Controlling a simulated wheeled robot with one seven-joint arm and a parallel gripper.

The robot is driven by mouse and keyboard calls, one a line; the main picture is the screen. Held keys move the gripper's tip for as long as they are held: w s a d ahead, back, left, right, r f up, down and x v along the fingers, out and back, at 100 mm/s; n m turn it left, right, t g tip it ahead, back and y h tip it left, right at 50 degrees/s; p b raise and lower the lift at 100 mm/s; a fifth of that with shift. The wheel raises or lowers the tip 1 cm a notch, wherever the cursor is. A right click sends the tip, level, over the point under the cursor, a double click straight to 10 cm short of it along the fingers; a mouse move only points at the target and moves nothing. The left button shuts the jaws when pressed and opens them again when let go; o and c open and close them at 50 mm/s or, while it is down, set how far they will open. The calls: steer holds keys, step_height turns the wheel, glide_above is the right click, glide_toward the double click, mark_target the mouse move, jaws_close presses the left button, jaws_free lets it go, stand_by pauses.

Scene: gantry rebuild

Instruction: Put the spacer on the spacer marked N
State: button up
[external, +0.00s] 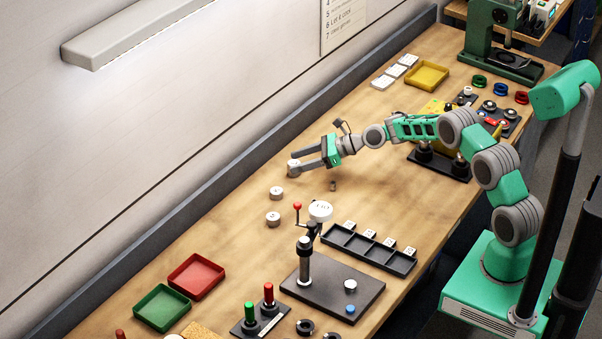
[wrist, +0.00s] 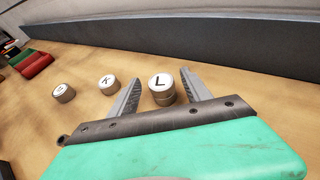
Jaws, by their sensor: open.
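My gripper (external: 294,164) is open over the table's far side, with its fingers on either side of a white-topped spacer marked L (wrist: 161,82). The L piece has a seam around its side and looks like two stacked discs; the lower one's mark is hidden. It also shows between the fingers in the external view (external: 292,167). A spacer marked K (wrist: 108,84) stands left of the jaws in the wrist view, and in the external view it is nearer the camera (external: 277,193). A third spacer (wrist: 64,92) stands beyond; its letter is unclear. It also shows in the external view (external: 273,218).
A small brown cylinder (external: 333,186) stands near the gripper. A lever stand with a red knob (external: 304,262) and a black slotted tray (external: 368,248) are in front. Red (external: 196,276) and green (external: 162,308) trays lie lower left. A dark wall ledge (wrist: 220,50) runs behind.

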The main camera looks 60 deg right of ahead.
steer(key=b+v, duration=0.1)
steer(key=v, duration=1)
steer(key=shift+d+f+b, duration=0.1)
steer(key=shift+d+b, duration=0.05)
steer(key=shift+b, duration=0.15)
steer(key=shift+s+r, duration=0.25)
steer(key=shift+s, duration=0.05)
steer(key=s+a+r+n+g+h, duration=0.3)
steer(key=s+a+r+n+g, duration=0.15)
steer(key=s+a+n, duration=0.75)
steer(key=s+d+n+g+h, duration=0.1)
steer(key=s+n+g+h, duration=0.2)
steer(key=s+n, duration=1.4)
steer(key=s+h, duration=0.1)
steer(key=s, duration=0.5)
